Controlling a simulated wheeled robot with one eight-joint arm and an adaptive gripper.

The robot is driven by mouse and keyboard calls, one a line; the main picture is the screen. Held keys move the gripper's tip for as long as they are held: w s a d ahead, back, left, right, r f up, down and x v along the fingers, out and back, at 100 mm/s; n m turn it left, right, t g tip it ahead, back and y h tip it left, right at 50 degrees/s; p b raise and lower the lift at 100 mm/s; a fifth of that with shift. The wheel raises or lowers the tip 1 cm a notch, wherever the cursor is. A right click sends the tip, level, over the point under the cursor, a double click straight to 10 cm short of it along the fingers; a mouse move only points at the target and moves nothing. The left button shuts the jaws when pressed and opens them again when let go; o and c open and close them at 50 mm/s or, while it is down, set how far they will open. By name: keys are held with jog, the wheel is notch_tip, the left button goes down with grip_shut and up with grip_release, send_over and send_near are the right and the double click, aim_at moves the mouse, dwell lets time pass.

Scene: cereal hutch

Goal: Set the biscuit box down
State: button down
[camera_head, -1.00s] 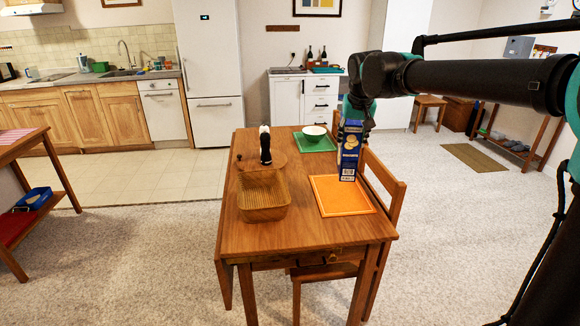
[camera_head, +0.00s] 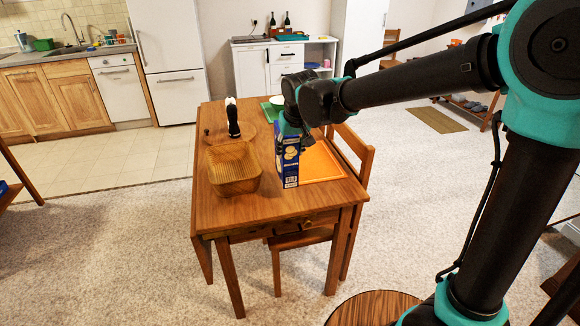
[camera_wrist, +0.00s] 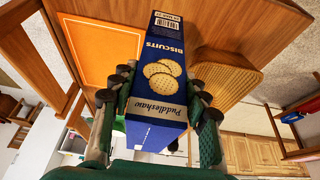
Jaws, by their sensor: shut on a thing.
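The blue biscuit box (camera_head: 287,165) is upright over the wooden table (camera_head: 222,214), between the wicker basket and the orange mat (camera_head: 322,165). My gripper (camera_head: 291,137) is shut on the upper part of the box, from above. In the wrist view the box (camera_wrist: 158,50) sits between my fingers (camera_wrist: 160,82), its printed biscuits and lettering facing the camera. The orange mat (camera_wrist: 100,50) lies to its left there, the basket (camera_wrist: 226,72) to its right. I cannot tell whether the box's base touches the table.
The basket (camera_head: 233,172) stands close left of the box. Behind it a black-and-white object (camera_head: 232,118) stands on a round board. A green mat (camera_head: 270,113) with a partly hidden bowl lies at the back. A chair (camera_head: 357,150) stands at the table's right side.

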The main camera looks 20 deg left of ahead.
aim_at(291, 164)
jog(key=shift+f, duration=3.3)
jog(key=c, duration=0.8)
grip_release()
jog(key=shift+f, duration=0.1)
jog(key=v, duration=1.2)
jog(key=w+d+f+m, duration=0.1)
jog(key=d+f, duration=0.1)
jog(key=d, duration=0.5)
jog(key=w+d+f+m, duration=0.1)
jog(key=d+f, duration=0.2)
jog(key=d, duration=0.3)
jog(key=s+d+f+m, duration=0.1)
jog(key=s+d+f, duration=0.3)
jog(key=d, duration=0.4)
jog(key=s+d+f+m+h, duration=0.1)
jog(key=s+d+f, duration=0.3)
jog(key=d, duration=0.5)
jog(key=s+d+f+m+h, duration=0.1)
jog(key=s+d+f, duration=0.3)
jog(key=d, duration=0.5)
jog(key=shift+s+f+m, duration=0.2)
jog(key=shift+f+m, duration=0.5)
jog(key=shift+f, duration=0.05)
